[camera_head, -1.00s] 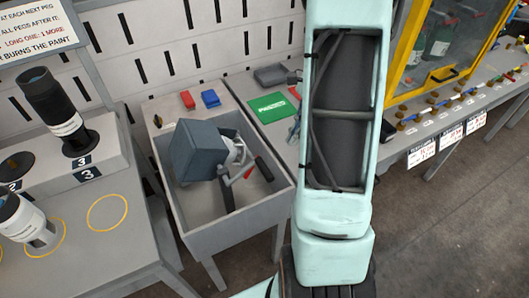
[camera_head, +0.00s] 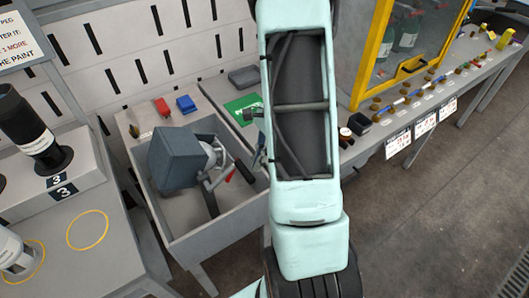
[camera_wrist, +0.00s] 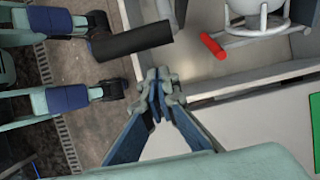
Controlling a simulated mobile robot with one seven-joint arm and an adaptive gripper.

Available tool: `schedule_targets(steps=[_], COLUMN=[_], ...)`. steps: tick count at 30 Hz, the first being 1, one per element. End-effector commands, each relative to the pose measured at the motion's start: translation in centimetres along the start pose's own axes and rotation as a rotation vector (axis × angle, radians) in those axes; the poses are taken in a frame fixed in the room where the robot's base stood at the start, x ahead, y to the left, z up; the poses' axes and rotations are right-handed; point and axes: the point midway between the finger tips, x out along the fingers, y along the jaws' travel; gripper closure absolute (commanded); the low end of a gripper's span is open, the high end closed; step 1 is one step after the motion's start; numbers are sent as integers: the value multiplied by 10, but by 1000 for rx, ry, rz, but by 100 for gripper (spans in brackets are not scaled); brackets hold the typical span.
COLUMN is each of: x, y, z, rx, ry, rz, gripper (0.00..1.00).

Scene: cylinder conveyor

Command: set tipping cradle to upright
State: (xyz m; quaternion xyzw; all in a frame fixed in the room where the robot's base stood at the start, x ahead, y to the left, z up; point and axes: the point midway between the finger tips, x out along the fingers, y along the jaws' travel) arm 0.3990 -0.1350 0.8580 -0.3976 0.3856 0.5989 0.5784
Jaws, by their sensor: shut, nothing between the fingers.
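The tipping cradle is a dark grey box (camera_head: 180,158) on a pale round mount, with a red-tipped lever and a black grip (camera_head: 243,171). It sits tilted in a grey trough (camera_head: 215,237).
A yellow-framed cabinet (camera_head: 372,70) stands further right. A table with black-and-white cylinders (camera_head: 38,140) is at left.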

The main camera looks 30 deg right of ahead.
Motion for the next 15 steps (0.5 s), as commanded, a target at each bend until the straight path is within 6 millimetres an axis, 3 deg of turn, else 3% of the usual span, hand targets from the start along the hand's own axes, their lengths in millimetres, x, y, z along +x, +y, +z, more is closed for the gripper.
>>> schedule_targets(steps=[6,15], x=[-9,-9], y=[0,1], z=[21,24], rx=[-1,0], ry=[1,1], rz=[1,1], gripper=[100,100])
